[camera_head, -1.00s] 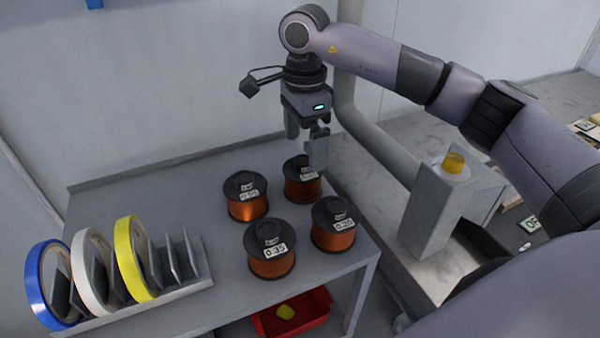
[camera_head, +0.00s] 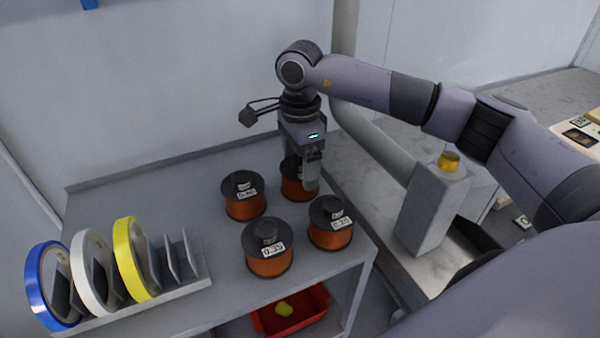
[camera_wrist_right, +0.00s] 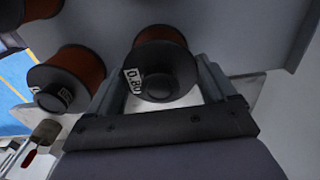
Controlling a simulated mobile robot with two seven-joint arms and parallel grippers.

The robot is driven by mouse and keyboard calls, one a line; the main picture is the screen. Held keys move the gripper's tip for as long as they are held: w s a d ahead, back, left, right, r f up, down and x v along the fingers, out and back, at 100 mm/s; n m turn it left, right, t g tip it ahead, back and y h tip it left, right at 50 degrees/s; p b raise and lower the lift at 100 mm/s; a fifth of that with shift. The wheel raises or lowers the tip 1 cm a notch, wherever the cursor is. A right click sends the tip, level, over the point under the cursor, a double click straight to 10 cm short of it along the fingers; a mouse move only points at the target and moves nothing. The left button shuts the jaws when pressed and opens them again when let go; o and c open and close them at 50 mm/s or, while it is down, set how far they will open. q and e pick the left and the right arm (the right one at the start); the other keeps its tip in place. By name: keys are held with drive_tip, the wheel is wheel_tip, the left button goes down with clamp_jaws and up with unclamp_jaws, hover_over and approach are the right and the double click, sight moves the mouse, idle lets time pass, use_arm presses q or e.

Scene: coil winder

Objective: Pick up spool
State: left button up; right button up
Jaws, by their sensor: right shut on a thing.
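Several spools of copper-coloured wire with black flanges stand upright on the grey table. The back right spool (camera_head: 296,190) is between the fingers of my right gripper (camera_head: 304,172), which is shut on its upper part. The gripper points down and partly hides it. In the right wrist view this spool (camera_wrist_right: 163,68) sits between the two fingers and its label reads 0.80. The other spools are the back left one (camera_head: 245,198), the front left one (camera_head: 268,250) and the front right one (camera_head: 331,225). My left gripper is not in view.
A rack (camera_head: 185,290) with blue (camera_head: 48,285), white (camera_head: 90,270) and yellow (camera_head: 131,260) tape rolls stands at the left. A red bin (camera_head: 300,312) is on a lower shelf. A grey machine with a yellow knob (camera_head: 449,161) stands close on the right.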

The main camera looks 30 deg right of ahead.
drive_tip(key=shift+r, duration=0.2)
wheel_tip(320, 180, up, 20)
drive_tip(key=p, duration=0.1)
idle(0.5)
drive_tip(key=shift+f, duration=0.15)
idle(0.4)
